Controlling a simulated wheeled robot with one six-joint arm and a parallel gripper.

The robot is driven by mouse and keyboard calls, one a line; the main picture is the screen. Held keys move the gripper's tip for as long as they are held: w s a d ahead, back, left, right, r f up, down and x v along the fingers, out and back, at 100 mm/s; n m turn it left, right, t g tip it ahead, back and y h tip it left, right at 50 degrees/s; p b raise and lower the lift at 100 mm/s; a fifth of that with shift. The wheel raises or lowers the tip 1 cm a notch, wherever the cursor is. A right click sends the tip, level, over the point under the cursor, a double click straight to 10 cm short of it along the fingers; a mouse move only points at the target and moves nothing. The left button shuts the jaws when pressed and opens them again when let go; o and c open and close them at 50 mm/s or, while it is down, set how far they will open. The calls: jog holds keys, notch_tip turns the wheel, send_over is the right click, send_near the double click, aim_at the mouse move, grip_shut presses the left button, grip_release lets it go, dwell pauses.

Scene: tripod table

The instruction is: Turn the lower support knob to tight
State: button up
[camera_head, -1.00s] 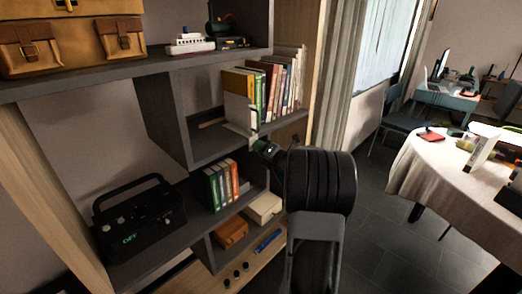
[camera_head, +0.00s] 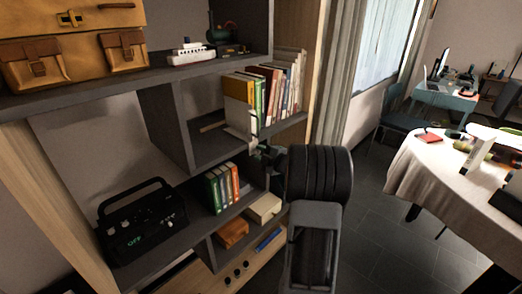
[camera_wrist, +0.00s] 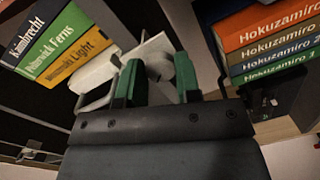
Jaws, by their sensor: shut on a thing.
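The lower support knob (camera_wrist: 158,66) is a small rounded grey piece on a pale bracket (camera_wrist: 98,70) in the wrist view. The bracket also shows at the shelf edge in the head view (camera_head: 240,121). My gripper (camera_wrist: 158,80) has green fingers, one on each side of the knob, and is shut on it. In the head view my gripper (camera_head: 262,158) is just below the bracket, partly hidden by my dark arm. The knob cannot be made out in the head view, and no tight mark is readable.
Books (camera_head: 272,88) stand on the shelf above, and orange and green books (camera_head: 222,188) stand on the shelf below. A black radio box (camera_head: 143,222) sits at lower left. A cloth-covered round table (camera_head: 430,168) stands at right, with open floor before it.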

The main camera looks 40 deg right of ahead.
jog(key=m+p, duration=0.2)
jog(key=m, duration=0.2)
jog(key=shift+r+p, duration=0.1)
jog(key=shift+p, duration=0.25)
jog(key=shift+m+y+p, duration=0.3)
jog(key=shift+m+p, duration=0.85)
jog(key=shift+m, duration=0.75)
jog(key=shift+f, duration=0.2)
jog(key=o, duration=0.9)
jog(key=shift+s, duration=0.1)
jog(key=s+d, duration=0.1)
jog(key=s, duration=0.3)
jog(key=s+d, duration=0.1)
jog(key=s, duration=0.4)
jog(key=s+r+b, duration=0.1)
jog(key=s, duration=0.3)
jog(key=shift+s+d, duration=0.2)
jog(key=shift+d, duration=0.2)
